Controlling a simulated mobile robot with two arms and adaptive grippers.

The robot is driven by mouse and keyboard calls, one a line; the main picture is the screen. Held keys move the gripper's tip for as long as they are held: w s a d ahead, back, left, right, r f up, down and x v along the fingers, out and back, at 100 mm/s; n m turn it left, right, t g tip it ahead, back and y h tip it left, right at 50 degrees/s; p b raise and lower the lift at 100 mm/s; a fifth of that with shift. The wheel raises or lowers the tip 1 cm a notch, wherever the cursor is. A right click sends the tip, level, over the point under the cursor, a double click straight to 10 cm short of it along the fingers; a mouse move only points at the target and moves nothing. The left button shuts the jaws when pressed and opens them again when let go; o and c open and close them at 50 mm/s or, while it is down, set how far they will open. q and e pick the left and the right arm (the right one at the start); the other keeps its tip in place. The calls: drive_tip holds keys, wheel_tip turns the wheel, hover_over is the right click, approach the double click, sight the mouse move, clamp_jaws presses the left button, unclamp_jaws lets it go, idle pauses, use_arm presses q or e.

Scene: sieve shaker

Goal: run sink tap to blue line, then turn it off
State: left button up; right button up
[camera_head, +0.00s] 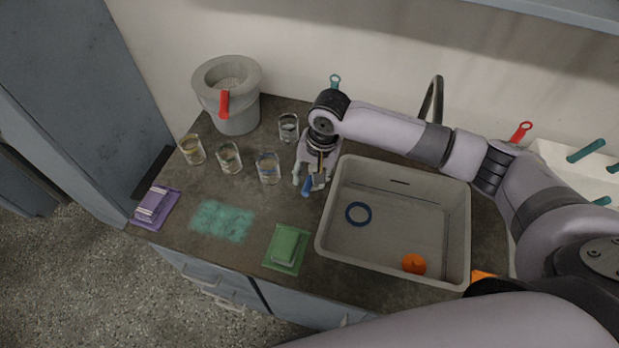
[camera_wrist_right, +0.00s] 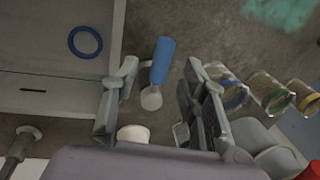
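The grey sink basin (camera_head: 337,215) is set in the counter, with a blue ring (camera_head: 358,214) and an orange round piece (camera_head: 413,264) on its floor. The dark curved tap spout (camera_head: 436,100) stands behind the basin. My right gripper (camera_head: 311,178) is open, pointing down just left of the basin. In the right wrist view a blue handle with a pale rounded end (camera_wrist_right: 162,62) lies between its fingers, apart from both. The handle also shows below the gripper in the head view (camera_head: 307,187). I see no running water. My left gripper is not in view.
Several glasses stand left of the gripper, one with a blue band (camera_head: 268,168). A grey bucket with a red handle (camera_head: 228,95) is behind them. A purple sponge pack (camera_head: 153,206), teal mat (camera_head: 222,221) and green pack (camera_head: 285,248) lie along the front edge.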

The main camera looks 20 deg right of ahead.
sight(310, 179)
drive_tip(key=shift+w+a+f, duration=0.1)
drive_tip(key=shift+a+f, duration=0.05)
drive_tip(key=shift+f, duration=1.1)
drive_tip(key=shift+c, duration=0.2)
clamp_jaws()
